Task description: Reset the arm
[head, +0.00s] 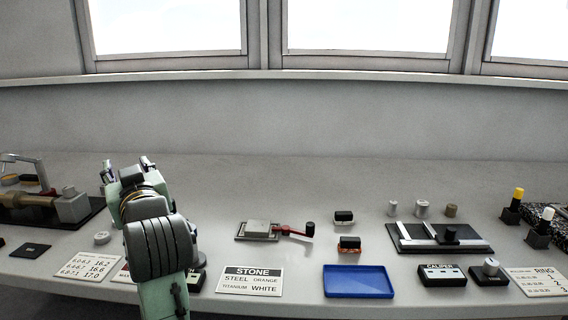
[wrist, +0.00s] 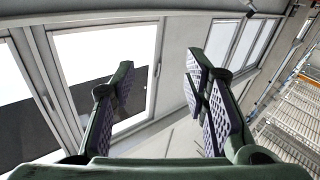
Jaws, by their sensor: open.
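My arm rises over the left part of the bench in the head view, with my gripper (head: 128,172) at its far end, above the bench top. In the wrist view my gripper (wrist: 160,92) shows its two green fingers with dark ridged pads spread wide apart. Nothing is between the fingers. The wrist view looks past them at windows and a wall, with no bench object near the fingertips. My arm hides part of the bench and the card behind it.
The bench (head: 300,180) holds a blue tray (head: 360,282), a STONE card (head: 249,280), a clamp with a red handle (head: 262,230), a caliper fixture (head: 440,238) and several small cylinders. A pipe fixture (head: 50,205) stands at left. The bench's back strip is clear.

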